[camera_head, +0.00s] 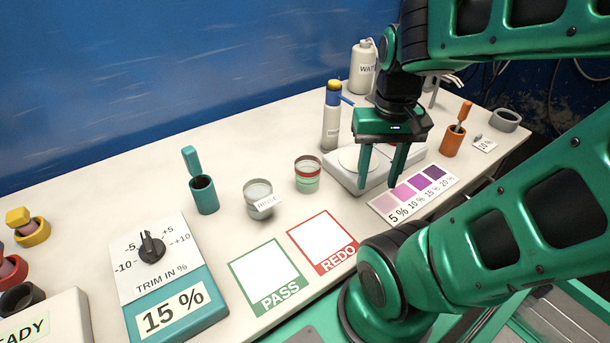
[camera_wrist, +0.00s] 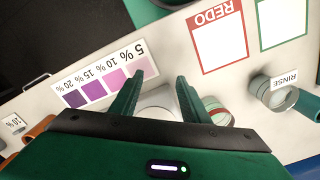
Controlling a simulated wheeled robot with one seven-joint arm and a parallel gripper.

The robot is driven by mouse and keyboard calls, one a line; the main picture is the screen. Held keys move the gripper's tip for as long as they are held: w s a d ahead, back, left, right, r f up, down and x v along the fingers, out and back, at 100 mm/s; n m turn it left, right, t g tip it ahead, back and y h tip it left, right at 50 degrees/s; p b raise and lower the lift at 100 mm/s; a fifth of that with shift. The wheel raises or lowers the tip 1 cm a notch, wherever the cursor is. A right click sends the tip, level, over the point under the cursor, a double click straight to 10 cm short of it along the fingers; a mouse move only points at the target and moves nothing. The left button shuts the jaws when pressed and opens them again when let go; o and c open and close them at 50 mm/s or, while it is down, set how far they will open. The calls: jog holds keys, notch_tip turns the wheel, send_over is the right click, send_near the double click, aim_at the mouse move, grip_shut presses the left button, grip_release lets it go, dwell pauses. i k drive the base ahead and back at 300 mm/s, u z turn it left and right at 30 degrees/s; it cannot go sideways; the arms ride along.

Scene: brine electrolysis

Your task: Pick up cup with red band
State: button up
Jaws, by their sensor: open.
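The cup with a red band (camera_head: 307,180) stands upright on the white table, right of the rinse cup. It is a clear cup with a greenish lower part and a red stripe. It also shows in the wrist view (camera_wrist: 220,112), partly hidden behind my right-hand finger. My gripper (camera_head: 383,183) is open and empty, pointing down to the right of the cup, by the white scale and the colour chart. The fingers do not enclose the cup. In the wrist view my gripper (camera_wrist: 153,82) has its fingers spread apart.
The rinse cup (camera_head: 257,195) stands left of the banded cup. A bottle with a blue and yellow top (camera_head: 332,118) stands behind it. The white scale (camera_head: 348,160) lies close under my gripper. The PASS (camera_head: 268,277) and REDO (camera_head: 322,240) squares are empty. A teal holder (camera_head: 204,196) stands farther left.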

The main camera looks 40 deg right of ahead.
aim_at(307, 168)
jog(key=z, duration=2.6)
jog(key=k, duration=1.25)
jog(key=u, duration=0.35)
